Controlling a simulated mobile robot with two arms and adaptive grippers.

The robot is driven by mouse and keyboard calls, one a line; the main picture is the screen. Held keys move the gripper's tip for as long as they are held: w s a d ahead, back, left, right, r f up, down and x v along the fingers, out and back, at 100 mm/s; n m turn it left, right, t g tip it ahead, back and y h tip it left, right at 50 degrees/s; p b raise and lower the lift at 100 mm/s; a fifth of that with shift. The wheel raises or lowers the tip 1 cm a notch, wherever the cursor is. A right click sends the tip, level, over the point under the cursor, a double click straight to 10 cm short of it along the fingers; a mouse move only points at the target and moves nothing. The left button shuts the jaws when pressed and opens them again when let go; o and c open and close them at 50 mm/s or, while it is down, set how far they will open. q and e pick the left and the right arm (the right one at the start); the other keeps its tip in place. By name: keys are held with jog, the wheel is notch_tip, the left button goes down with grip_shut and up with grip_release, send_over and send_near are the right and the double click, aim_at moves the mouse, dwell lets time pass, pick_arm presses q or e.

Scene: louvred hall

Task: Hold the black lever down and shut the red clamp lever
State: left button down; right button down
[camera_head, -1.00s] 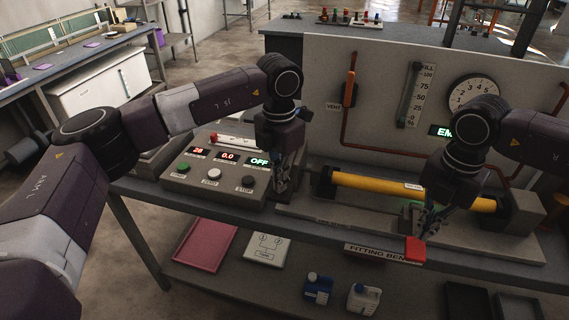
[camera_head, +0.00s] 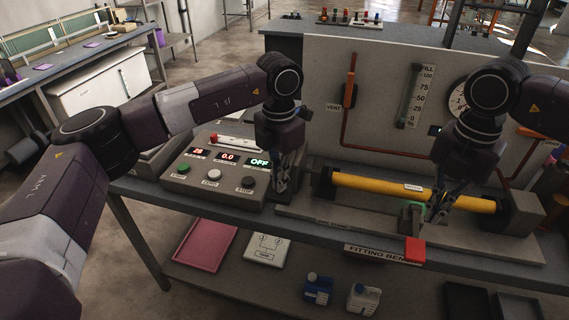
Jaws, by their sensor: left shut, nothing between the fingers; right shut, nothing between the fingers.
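The red clamp lever (camera_head: 415,250) sticks out over the front edge of the bench, in front of a green clamp part (camera_head: 413,211) below the yellow tube (camera_head: 385,186). My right gripper (camera_head: 433,217) is shut and empty, pointing down just right of the green part, in front of the tube and behind the red lever. My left gripper (camera_head: 279,188) is shut and empty, pointing down by the right side of the control box. A dark upright part (camera_head: 325,183) stands at the tube's left end; I cannot tell whether it is the black lever.
The grey control box (camera_head: 219,200) with lit displays and buttons stands left of the fitting. A back panel carries an orange-handled vent valve (camera_head: 349,90) and a gauge partly hidden by my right arm. Trays and bottles (camera_head: 318,288) lie on the lower shelf.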

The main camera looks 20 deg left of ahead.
pick_arm(q)
notch_tip(320, 180, up, 10)
jog(key=p, duration=0.5)
jog(key=shift+r, duration=0.25)
